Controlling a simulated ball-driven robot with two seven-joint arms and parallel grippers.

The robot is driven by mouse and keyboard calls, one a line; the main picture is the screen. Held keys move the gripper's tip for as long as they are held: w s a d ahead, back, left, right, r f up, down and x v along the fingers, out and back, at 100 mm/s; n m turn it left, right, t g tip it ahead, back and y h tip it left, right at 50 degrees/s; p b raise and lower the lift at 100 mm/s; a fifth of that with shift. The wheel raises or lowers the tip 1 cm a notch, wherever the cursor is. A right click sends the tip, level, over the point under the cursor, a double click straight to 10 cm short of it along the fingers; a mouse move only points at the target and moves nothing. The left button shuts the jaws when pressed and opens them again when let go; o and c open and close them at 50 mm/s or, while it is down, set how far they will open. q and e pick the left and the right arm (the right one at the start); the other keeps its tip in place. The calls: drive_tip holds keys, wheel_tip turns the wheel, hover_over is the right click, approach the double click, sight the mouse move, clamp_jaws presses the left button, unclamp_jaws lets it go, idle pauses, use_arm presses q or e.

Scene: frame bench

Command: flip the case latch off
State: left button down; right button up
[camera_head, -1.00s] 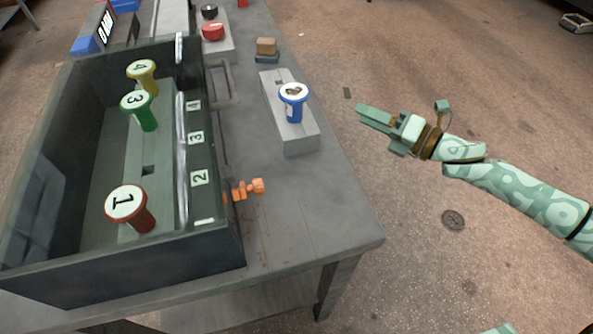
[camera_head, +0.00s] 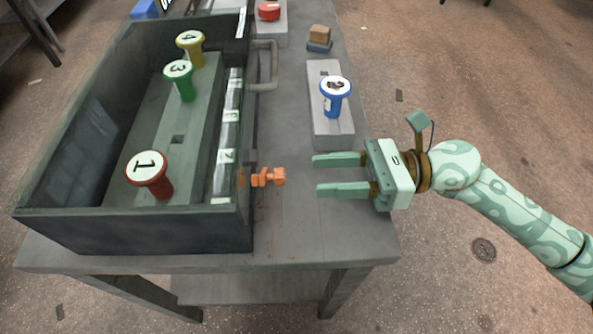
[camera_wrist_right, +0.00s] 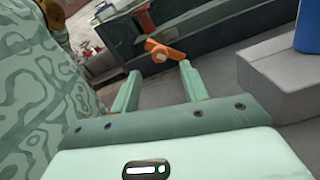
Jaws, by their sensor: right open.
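The case (camera_head: 130,240) is a dark, open-topped box on the bench. Its orange latch (camera_head: 268,177) sticks out from the case's right side, near the front corner. My right gripper (camera_head: 316,175) is open and empty, to the right of the latch, with its two fingers pointing at it and a small gap between. In the right wrist view the orange latch (camera_wrist_right: 165,52) shows beyond the fingertips, roughly between them, tilted. I cannot see the right gripper touching it. My left gripper is not in view.
Numbered red (camera_head: 150,175), green (camera_head: 180,80) and yellow (camera_head: 190,48) knobs stand inside the case. A blue knob (camera_head: 335,95) stands on a grey block (camera_head: 330,125) just behind my right gripper. A handle (camera_head: 265,65) and small blocks (camera_head: 319,38) are farther back.

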sight(269, 175)
drive_tip(key=a, duration=0.5)
drive_tip(key=shift+a, duration=0.35)
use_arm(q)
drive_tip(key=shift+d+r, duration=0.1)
use_arm(e)
clamp_jaws()
